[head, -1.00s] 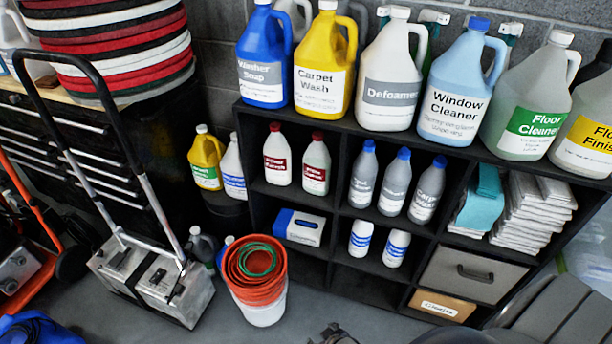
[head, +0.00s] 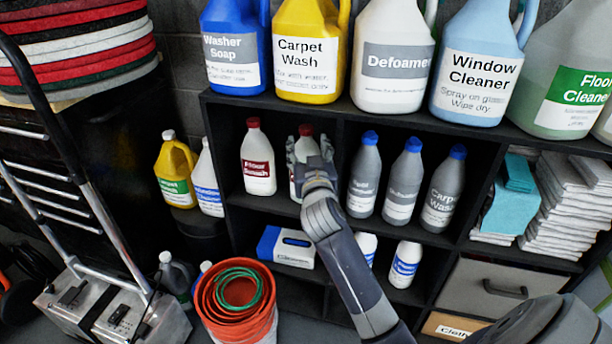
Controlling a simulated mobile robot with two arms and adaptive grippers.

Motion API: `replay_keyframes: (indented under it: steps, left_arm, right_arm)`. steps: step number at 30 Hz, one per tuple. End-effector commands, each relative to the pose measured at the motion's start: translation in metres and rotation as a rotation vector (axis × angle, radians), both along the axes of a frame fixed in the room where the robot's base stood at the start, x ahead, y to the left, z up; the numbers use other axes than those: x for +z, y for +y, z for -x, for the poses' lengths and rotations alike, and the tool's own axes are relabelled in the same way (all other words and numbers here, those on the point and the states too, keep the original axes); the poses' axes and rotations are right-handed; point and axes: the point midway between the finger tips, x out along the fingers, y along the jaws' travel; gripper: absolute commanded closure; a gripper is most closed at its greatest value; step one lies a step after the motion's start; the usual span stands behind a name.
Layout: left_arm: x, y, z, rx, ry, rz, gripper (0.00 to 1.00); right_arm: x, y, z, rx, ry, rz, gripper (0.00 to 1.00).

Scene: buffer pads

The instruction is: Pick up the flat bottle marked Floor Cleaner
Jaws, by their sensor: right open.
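In the upper left cubby stand two white bottles with red caps and dark red labels. The left one (head: 258,160) shows a label starting with Floor; its second word is hard to read. The right one (head: 306,131) is mostly hidden behind my right gripper (head: 304,152). That gripper is open, at the front of this bottle; I cannot tell whether it touches. My left gripper is not in view.
Several grey blue-capped bottles (head: 403,180) stand in the cubby to the right. Large jugs line the shelf top (head: 330,106) above. Below are a blue and white box (head: 287,247) and small white bottles. An orange bucket (head: 236,300) stands on the floor at lower left.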

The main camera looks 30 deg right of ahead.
Motion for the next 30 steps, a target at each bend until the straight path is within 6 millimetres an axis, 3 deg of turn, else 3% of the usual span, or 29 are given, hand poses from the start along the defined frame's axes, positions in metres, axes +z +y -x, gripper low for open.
replay_keyframes:
  steps: [3,11,21,30]
  left_arm:
    - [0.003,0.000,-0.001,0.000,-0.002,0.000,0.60]
    - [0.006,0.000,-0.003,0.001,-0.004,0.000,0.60]
    - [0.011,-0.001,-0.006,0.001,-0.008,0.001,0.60]
    - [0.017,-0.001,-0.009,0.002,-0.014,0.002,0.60]
  right_arm:
    - [0.000,-0.008,-0.017,0.001,0.001,0.002,0.45]
    - [0.000,-0.018,-0.033,0.001,0.002,0.002,0.45]
    - [0.003,-0.040,-0.068,0.001,0.003,0.001,0.45]
    - [0.003,-0.042,-0.073,0.002,0.003,0.001,0.45]
